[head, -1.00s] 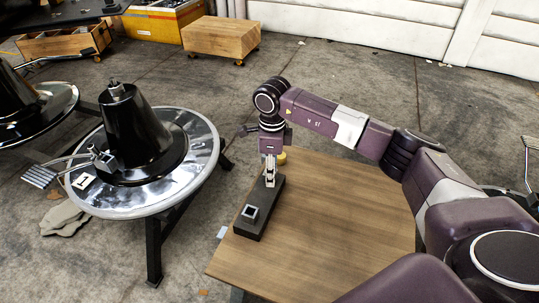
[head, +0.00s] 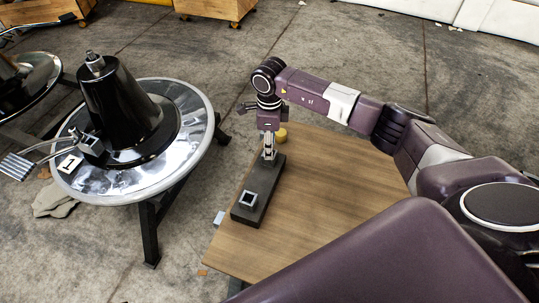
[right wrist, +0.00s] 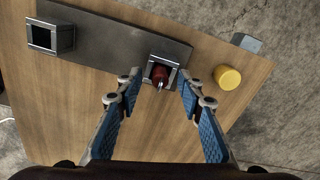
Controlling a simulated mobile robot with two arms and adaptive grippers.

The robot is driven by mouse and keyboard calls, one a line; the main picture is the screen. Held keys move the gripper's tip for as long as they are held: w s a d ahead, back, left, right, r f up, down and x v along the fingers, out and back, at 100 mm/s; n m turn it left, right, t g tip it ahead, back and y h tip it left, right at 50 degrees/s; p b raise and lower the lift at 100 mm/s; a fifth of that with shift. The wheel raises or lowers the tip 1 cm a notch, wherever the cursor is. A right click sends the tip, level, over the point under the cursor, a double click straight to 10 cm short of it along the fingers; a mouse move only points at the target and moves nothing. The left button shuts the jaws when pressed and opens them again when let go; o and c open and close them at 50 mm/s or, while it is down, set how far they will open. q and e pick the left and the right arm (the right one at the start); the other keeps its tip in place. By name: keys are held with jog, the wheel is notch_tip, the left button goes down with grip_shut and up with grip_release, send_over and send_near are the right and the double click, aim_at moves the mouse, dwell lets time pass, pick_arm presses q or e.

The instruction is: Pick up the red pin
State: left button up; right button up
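The red pin (right wrist: 160,75) stands in a square metal socket (right wrist: 151,64) on a dark block (right wrist: 105,42), seen in the right wrist view. My right gripper (right wrist: 158,82) points down over it with its blue-padded fingers spread, one on each side of the pin and apart from it. In the head view the right gripper (head: 269,153) is above the far end of the dark block (head: 262,188) and hides the pin. My left gripper is not in view.
A second square socket (head: 248,199) is at the block's near end. A yellow cylinder (right wrist: 227,77) stands beside the right gripper on the wooden table (head: 310,215). A round metal stand (head: 190,120) with a black cone (head: 120,105) is to the left. The table's right side is clear.

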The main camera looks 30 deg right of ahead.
jog(key=shift+f, duration=0.15)
grip_shut()
dwell(0.4)
